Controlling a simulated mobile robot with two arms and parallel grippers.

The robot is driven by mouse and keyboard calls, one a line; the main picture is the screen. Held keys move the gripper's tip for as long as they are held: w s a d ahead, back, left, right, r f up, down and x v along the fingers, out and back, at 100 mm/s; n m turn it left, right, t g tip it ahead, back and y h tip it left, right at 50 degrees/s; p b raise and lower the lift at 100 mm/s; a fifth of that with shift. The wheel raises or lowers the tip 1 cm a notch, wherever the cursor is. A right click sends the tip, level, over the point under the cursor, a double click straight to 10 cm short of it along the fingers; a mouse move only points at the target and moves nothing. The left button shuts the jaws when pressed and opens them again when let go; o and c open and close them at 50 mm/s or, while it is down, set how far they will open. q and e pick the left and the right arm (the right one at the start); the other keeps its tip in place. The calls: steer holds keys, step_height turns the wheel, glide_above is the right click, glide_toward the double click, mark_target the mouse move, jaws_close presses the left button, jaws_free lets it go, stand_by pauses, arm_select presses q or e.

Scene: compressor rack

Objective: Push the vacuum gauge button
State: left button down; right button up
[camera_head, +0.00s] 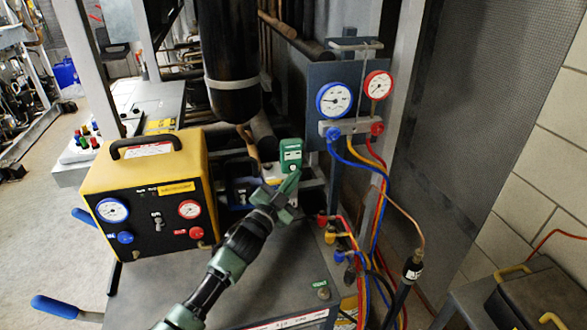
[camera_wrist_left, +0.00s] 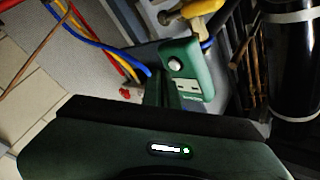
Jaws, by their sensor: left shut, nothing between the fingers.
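The vacuum gauge is a small green box (camera_head: 290,153) standing behind the tip of my left gripper in the head view. In the left wrist view the green vacuum gauge (camera_wrist_left: 196,64) shows a round silver button (camera_wrist_left: 175,63) and small pale panels beside it. My left gripper (camera_head: 292,180) is shut and empty, with its fingertips just below and in front of the gauge. In the left wrist view the shut fingers (camera_wrist_left: 161,88) point at the gauge near the button. I cannot tell whether they touch it. My right gripper is not in view.
A yellow and black machine (camera_head: 150,195) with gauges stands left of my arm. A manifold with a blue gauge (camera_head: 334,98) and a red gauge (camera_head: 378,85) is at the right, with coloured hoses (camera_head: 376,205) hanging below. A large black cylinder (camera_head: 230,60) stands behind.

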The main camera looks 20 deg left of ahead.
arm_select(q)
steer(key=s+d+p, duration=0.2)
steer(key=s+d, duration=0.1)
steer(key=s, duration=0.2)
steer(key=shift+d, duration=0.2)
stand_by(0.3)
steer(key=shift+f, duration=0.15)
stand_by(0.8)
